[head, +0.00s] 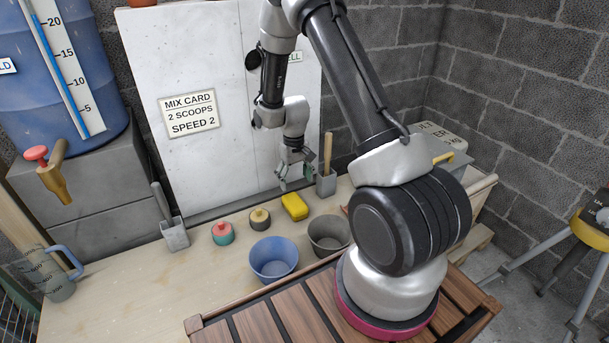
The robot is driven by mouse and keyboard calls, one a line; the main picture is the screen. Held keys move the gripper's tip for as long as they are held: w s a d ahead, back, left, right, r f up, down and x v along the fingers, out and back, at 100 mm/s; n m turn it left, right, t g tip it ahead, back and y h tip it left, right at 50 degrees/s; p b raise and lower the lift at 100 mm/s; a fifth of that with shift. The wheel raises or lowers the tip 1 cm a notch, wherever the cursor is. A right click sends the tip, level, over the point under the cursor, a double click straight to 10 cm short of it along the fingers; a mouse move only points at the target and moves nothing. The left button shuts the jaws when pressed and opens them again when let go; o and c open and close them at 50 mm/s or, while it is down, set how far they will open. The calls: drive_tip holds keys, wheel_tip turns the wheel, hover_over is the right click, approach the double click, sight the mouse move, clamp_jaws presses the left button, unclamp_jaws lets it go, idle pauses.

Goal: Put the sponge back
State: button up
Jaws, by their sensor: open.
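The yellow sponge (295,206) lies on the pale wooden bench top, behind the blue bucket and the grey bucket. My gripper (294,182) hangs above the bench near the back panel, a little above and behind the sponge as seen here. Its fingers are open, and nothing shows between them. It looks apart from the sponge. A small grey holder with a wooden-handled tool (327,165) stands just right of my gripper. I cannot tell which spot belongs to the sponge.
A blue bucket (274,260) and a grey bucket (329,233) stand in front. A grey scoop (174,235) and a jug (50,277) are further left. The bench's left front is clear.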

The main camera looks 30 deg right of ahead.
drive_tip(key=s+r+t, duration=0.1)
drive_tip(key=s+r, duration=0.4)
drive_tip(key=r, duration=0.8)
drive_tip(key=s+r+t, duration=0.1)
drive_tip(key=s+r, duration=0.3)
drive_tip(key=r, duration=0.9)
drive_tip(key=s+r+t, duration=0.1)
drive_tip(key=s+r, duration=0.4)
drive_tip(key=s, duration=0.5)
drive_tip(key=s+r+t, duration=0.1)
drive_tip(key=s+r, duration=0.4)
drive_tip(key=s, duration=0.5)
drive_tip(key=shift+a, duration=0.2)
